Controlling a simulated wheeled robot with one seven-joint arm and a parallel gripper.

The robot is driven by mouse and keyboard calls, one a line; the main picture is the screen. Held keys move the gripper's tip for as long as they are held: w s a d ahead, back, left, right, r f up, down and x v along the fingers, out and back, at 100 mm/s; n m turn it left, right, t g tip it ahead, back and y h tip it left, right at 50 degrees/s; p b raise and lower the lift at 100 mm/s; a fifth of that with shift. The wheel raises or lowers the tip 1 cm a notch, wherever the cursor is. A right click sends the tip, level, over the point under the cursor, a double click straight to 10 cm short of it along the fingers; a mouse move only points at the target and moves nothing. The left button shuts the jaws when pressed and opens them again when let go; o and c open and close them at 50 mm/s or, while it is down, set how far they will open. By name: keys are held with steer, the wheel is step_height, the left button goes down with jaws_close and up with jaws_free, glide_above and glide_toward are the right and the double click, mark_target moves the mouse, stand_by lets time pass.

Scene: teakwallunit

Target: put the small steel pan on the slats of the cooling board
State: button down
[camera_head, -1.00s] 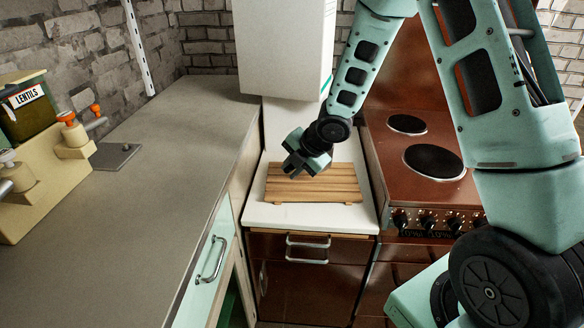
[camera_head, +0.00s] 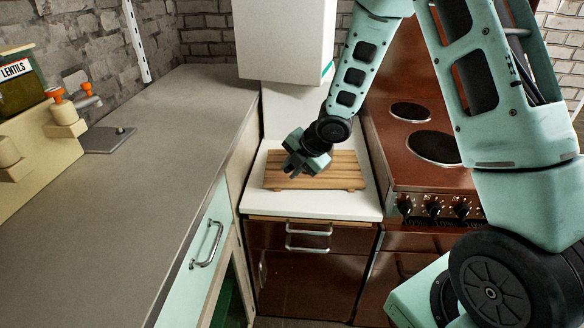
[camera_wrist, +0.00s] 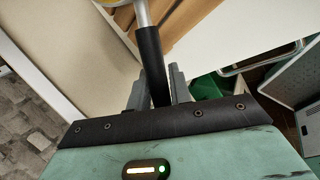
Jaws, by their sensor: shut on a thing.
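The wooden slatted cooling board (camera_head: 335,172) lies on the white worktop between the grey counter and the stove. My gripper (camera_head: 290,170) is above the left part of the board in the head view. In the wrist view my gripper (camera_wrist: 157,84) is shut on a black handle with a steel shaft, taken to be the small steel pan's handle (camera_wrist: 150,55). The pan's body is mostly out of the wrist view; only a yellowish edge shows at the top. I cannot make out the pan in the head view. Brown slats (camera_wrist: 185,20) show beside the shaft.
The brown stove (camera_head: 400,160) with black hotplates stands right of the board. The long grey counter (camera_head: 150,180) on the left is largely bare. A beige rack with a lentils jar (camera_head: 18,88) stands at its far left. A white box-shaped unit (camera_head: 285,40) hangs behind the board.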

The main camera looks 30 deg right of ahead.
steer(key=shift+f+b, duration=0.45)
steer(key=shift+b, duration=0.05)
steer(key=c, duration=1.2)
jaws_free()
steer(key=shift+f, duration=0.15)
steer(key=shift+s, duration=0.1)
steer(key=p+v, duration=0.7)
steer(key=v, duration=1)
steer(key=shift+d+r+p, duration=0.1)
steer(key=shift+r+p, duration=0.15)
steer(key=shift+p, duration=0.05)
